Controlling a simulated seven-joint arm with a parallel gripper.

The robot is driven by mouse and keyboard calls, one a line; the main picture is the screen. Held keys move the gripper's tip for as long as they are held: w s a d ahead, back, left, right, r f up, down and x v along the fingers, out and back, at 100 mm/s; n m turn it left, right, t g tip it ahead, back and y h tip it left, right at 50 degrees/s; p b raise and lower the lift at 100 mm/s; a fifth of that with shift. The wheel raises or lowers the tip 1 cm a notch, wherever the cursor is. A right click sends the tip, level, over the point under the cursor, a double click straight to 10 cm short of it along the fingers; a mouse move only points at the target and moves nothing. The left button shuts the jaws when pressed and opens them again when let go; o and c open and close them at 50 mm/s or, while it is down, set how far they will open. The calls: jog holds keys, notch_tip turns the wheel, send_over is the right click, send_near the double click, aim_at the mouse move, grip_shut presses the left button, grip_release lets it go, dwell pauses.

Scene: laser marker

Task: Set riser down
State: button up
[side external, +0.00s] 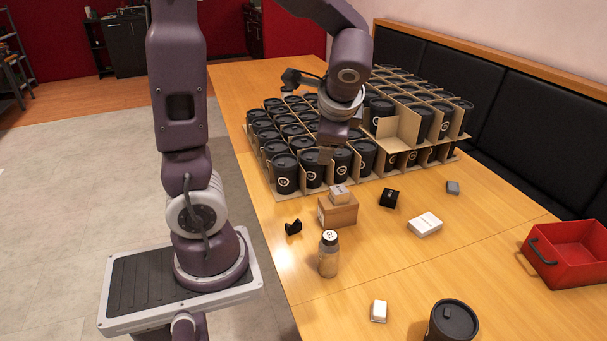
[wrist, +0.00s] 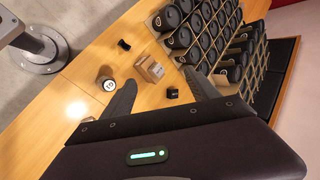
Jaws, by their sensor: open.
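The brown box-like block (side external: 338,211), which I take to be the riser, stands on the wooden table. A smaller, paler block (side external: 340,194) sits on top of it. The stack also shows in the wrist view, where the brown block (wrist: 149,68) lies just beyond the fingertips. In the side view my gripper (side external: 328,146) hangs above and behind the stack, near the front row of canisters, apart from the blocks. Its fingertips are hard to make out there.
Dark canisters (side external: 290,158) fill cardboard dividers behind the stack. Near the stack are a black clip-like piece (side external: 293,228), a lidded jar (side external: 328,258), a black cube (side external: 389,198) and a white box (side external: 425,224). A red bin (side external: 568,262) stands at right.

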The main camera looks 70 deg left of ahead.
jog(key=s+d+r+n+t+h, duration=0.2)
jog(key=s+d, duration=0.3)
jog(key=d, duration=0.3)
jog(key=s+d+r+n+t+h, duration=0.1)
jog(key=s+d+r+n+h, duration=0.1)
jog(key=s+d+h, duration=0.3)
jog(key=s+d+n, duration=0.1)
jog(key=d, duration=0.2)
jog(key=shift+s+d+t, duration=0.15)
jog(key=shift+d+t, duration=0.25)
